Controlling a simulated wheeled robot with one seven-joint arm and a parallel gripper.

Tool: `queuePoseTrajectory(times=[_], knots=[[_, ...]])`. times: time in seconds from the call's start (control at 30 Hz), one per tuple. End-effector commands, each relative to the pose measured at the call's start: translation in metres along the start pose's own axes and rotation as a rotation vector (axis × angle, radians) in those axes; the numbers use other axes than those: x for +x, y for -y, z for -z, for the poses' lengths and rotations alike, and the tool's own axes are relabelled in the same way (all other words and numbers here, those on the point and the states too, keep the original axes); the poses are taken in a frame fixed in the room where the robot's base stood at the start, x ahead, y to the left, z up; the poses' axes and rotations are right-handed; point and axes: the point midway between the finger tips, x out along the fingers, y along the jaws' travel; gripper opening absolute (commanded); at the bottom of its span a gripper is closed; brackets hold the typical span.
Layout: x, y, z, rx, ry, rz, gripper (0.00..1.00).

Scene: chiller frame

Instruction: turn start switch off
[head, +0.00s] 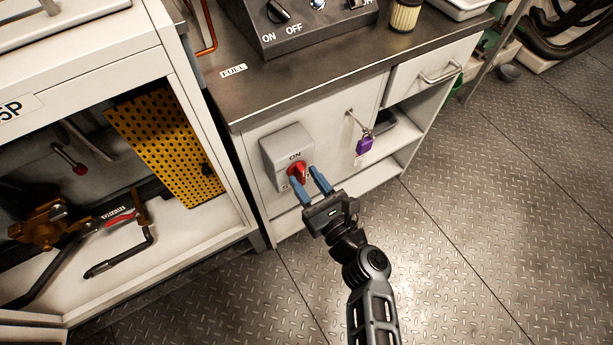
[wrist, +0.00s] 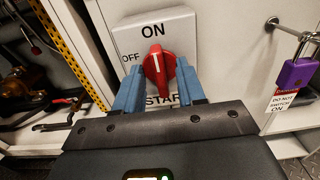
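The start switch is a red rotary knob (head: 300,171) on a grey box (head: 283,147) fixed to the cabinet front. In the wrist view the red knob (wrist: 165,72) has its white mark up, toward the word ON. OFF is printed at its left and START, partly hidden, below. My gripper (head: 305,176) is open in front of the box. In the wrist view its two blue fingers (wrist: 158,75) stand on either side of the knob, with visible gaps near the tips. I cannot tell whether either finger touches it.
A purple padlock (head: 364,145) with a tag hangs from a latch right of the box. A control panel (head: 300,22) stands on the worktop above. An open shelf with a yellow perforated panel (head: 165,140) is at left.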

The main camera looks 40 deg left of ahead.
Motion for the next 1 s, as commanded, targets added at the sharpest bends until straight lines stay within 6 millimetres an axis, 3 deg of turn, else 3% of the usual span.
queuePoseTrajectory(times=[0.4, 0.8, 1.0], knots=[[0.0097, 0.0002, 0.0004, -0.001, -0.001, 0.001, 0.39], [0.0096, 0.0002, 0.0002, -0.002, -0.001, 0.001, 0.01], [0.0095, 0.0001, 0.0002, -0.002, -0.001, 0.0, 0.0]])
